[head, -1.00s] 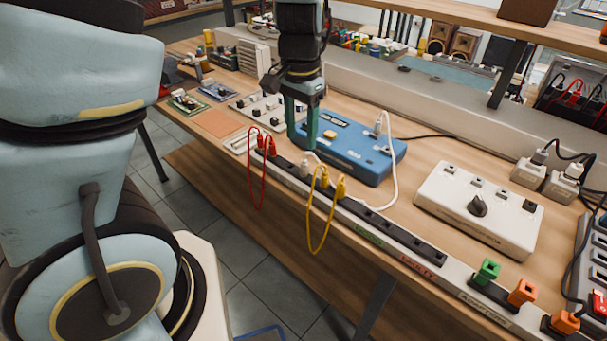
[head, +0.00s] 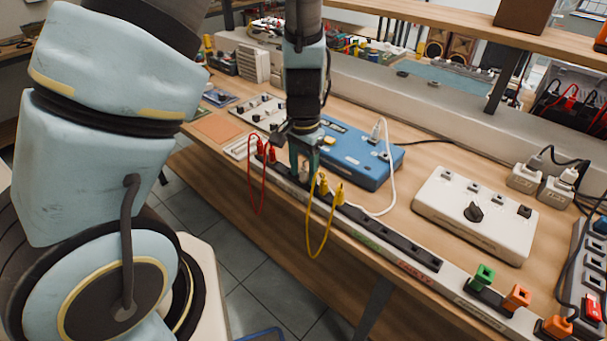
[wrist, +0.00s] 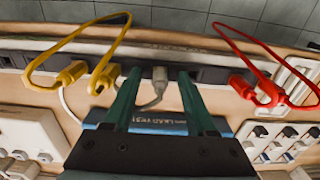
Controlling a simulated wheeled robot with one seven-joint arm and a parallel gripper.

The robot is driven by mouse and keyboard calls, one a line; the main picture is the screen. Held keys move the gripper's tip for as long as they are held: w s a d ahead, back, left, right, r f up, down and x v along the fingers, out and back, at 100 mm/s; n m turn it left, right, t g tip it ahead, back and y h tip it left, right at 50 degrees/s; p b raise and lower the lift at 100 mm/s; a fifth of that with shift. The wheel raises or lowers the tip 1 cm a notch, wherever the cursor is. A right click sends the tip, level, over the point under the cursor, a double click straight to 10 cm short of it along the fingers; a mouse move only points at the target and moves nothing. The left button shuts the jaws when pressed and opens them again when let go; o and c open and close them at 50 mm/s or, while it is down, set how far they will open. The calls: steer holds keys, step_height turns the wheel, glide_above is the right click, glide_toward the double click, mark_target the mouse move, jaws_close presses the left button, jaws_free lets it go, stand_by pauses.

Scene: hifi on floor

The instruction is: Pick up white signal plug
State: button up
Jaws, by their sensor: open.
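The white signal plug (wrist: 159,76) stands in the black socket strip, between my fingers in the wrist view. It also shows in the head view (head: 304,172), partly covered by the fingers. Its white cable runs behind to the blue box (head: 352,155). My gripper (wrist: 156,80) is open, with one green finger on each side of the plug. In the head view my gripper (head: 304,165) points down at the strip. I cannot tell whether the fingers touch the plug.
Yellow plugs (head: 331,189) with a looped lead sit close on one side of the white plug, and red plugs (head: 266,152) on the other. A white box with a knob (head: 475,213) stands to the right. Green and orange plugs (head: 500,287) are at the strip's right end.

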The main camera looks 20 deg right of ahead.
jaws_close()
stand_by(0.3)
stand_by(0.4)
